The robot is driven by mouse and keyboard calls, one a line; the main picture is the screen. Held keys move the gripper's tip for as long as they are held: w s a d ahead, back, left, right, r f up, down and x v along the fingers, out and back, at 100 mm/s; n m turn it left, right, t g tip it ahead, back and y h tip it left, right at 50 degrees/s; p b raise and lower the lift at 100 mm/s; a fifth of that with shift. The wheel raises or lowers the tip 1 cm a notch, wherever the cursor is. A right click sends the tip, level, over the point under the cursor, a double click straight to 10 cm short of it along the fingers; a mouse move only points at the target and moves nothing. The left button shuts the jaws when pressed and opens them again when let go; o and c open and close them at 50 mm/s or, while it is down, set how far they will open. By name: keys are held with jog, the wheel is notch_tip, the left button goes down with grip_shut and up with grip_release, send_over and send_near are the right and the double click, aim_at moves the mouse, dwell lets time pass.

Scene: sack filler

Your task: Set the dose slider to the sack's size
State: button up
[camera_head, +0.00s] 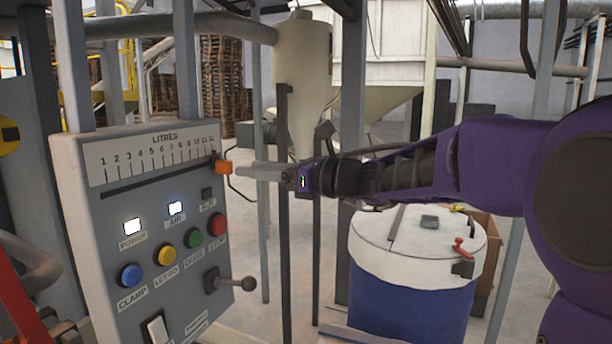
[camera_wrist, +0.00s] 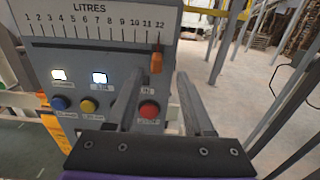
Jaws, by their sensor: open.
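The dose slider's orange knob (camera_head: 223,168) sits at the right end of its dark slot, at about the 12 mark of the LITRES scale (camera_head: 150,155). The knob also shows in the wrist view (camera_wrist: 157,62), below the 12. My gripper (camera_head: 238,170) is open and empty, with its fingertips close to the knob. In the wrist view the knob appears between and just beyond the two fingertips (camera_wrist: 159,78); whether they touch it I cannot tell. I cannot make out a sack or a size marking in either view.
The grey control panel (camera_head: 100,225) has lit lamps, blue, yellow, green and red buttons (camera_head: 217,223), and a lever (camera_head: 240,284) jutting out at lower right. A blue drum with a white top (camera_head: 412,300) stands at right. Metal posts (camera_head: 352,110) stand behind my arm.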

jog(key=v, duration=1.2)
